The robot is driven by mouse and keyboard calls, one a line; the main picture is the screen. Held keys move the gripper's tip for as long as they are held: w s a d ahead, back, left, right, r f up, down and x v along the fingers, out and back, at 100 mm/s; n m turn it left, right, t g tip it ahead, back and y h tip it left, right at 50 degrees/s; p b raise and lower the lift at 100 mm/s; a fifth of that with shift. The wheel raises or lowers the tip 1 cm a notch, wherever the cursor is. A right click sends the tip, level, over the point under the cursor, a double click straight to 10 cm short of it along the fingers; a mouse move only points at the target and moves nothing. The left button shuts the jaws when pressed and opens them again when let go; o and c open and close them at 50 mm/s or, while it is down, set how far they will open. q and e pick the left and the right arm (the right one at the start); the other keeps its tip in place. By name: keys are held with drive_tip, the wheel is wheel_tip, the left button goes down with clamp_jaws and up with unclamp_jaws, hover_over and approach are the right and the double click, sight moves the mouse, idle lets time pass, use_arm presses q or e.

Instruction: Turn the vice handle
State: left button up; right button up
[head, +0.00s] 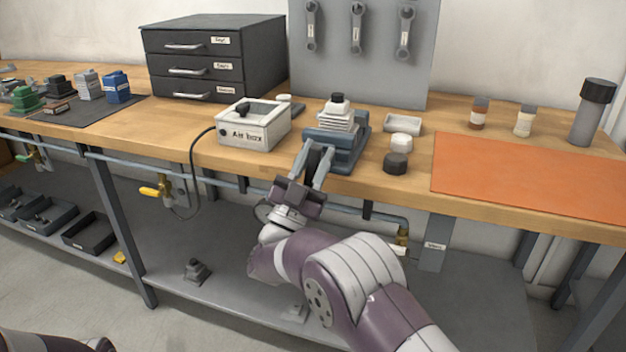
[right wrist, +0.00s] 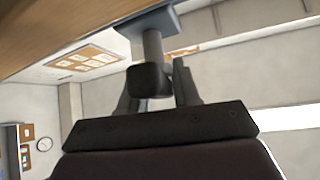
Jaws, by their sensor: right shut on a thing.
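The blue-grey vice (head: 347,157) is fixed at the front edge of the wooden bench. A white finned part with a black knob on top (head: 337,115) sits in it. My right gripper (head: 317,157) reaches up to the front of the vice and is shut on the dark vice handle (head: 313,158). In the right wrist view the handle's dark block (right wrist: 149,80) is between the fingers (right wrist: 158,88), at the end of a grey shaft (right wrist: 152,45) coming from the vice. My left gripper is out of view.
A white air box (head: 253,130) with a black hose stands left of the vice. A dark round knob (head: 395,164), a white cup (head: 401,143) and an orange mat (head: 530,178) are to the right. A blue pipe and a yellow-handled valve (head: 155,192) run below the bench edge.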

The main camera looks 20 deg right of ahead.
drive_tip(key=m+g+h+b, duration=0.1)
drive_tip(key=m+g, duration=0.1)
drive_tip(key=m, duration=0.1)
drive_tip(key=m+g+b, duration=0.2)
drive_tip(key=m+g, duration=0.1)
drive_tip(key=f+m+g+h+b, duration=0.1)
drive_tip(key=m+g+b, duration=0.1)
drive_tip(key=shift+s+d+m+h, duration=0.1)
drive_tip(key=shift+d+m+h, duration=0.1)
drive_tip(key=shift+m+h, duration=0.15)
drive_tip(key=m+g+b, duration=0.1)
drive_tip(key=m+g, duration=0.2)
drive_tip(key=shift+s+d, duration=0.1)
drive_tip(key=shift+m+g+b, duration=0.55)
drive_tip(key=shift+m+g, duration=0.25)
drive_tip(key=shift+m, duration=0.35)
drive_tip(key=shift+d+r+m+y, duration=0.1)
drive_tip(key=shift+r+m+y, duration=0.05)
drive_tip(key=shift+m+y, duration=0.4)
drive_tip(key=o, duration=0.9)
drive_tip(key=shift+c, duration=0.2)
